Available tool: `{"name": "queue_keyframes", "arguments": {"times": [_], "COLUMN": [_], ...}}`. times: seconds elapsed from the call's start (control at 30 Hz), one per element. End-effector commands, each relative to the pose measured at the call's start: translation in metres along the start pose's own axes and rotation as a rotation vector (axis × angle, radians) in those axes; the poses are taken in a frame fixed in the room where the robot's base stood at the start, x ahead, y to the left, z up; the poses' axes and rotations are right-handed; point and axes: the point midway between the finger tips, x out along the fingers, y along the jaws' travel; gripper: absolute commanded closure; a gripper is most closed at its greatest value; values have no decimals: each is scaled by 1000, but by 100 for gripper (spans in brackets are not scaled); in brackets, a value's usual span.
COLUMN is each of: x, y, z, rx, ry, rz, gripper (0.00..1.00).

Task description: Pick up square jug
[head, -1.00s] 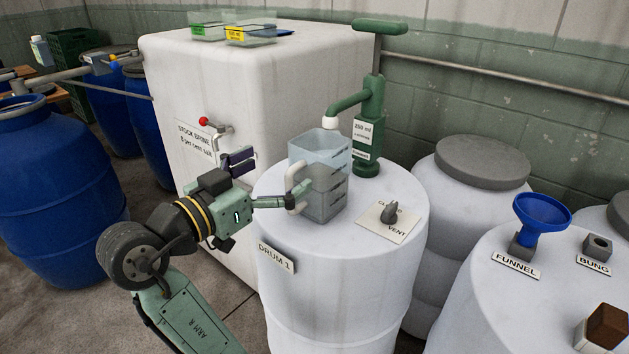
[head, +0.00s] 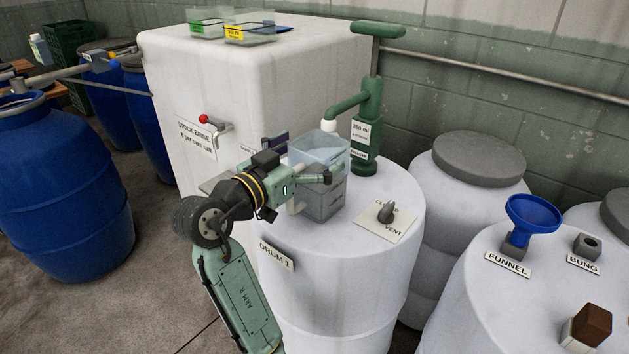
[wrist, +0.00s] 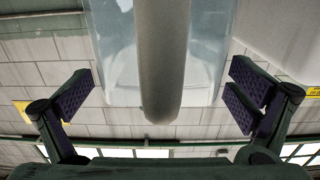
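In the wrist view my gripper (wrist: 160,97) is open, with purple pads spread wide. The handle (wrist: 162,60) runs between them, with a visible gap on each side. My arm partly hides the handle in the head view.
The white stock brine tank (head: 235,95) with a red-knobbed tap (head: 205,119) stands close behind my gripper. A blue funnel (head: 533,214) stands farther right.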

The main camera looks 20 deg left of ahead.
Motion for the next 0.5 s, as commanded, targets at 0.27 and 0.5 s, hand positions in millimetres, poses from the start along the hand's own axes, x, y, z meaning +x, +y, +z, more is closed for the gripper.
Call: {"name": "queue_keyframes", "arguments": {"times": [0.27,0.5], "x": [0,0], "y": [0,0], "z": [0,0], "rx": [0,0], "ry": [0,1], "rz": [0,0], "gripper": [19,35]}}
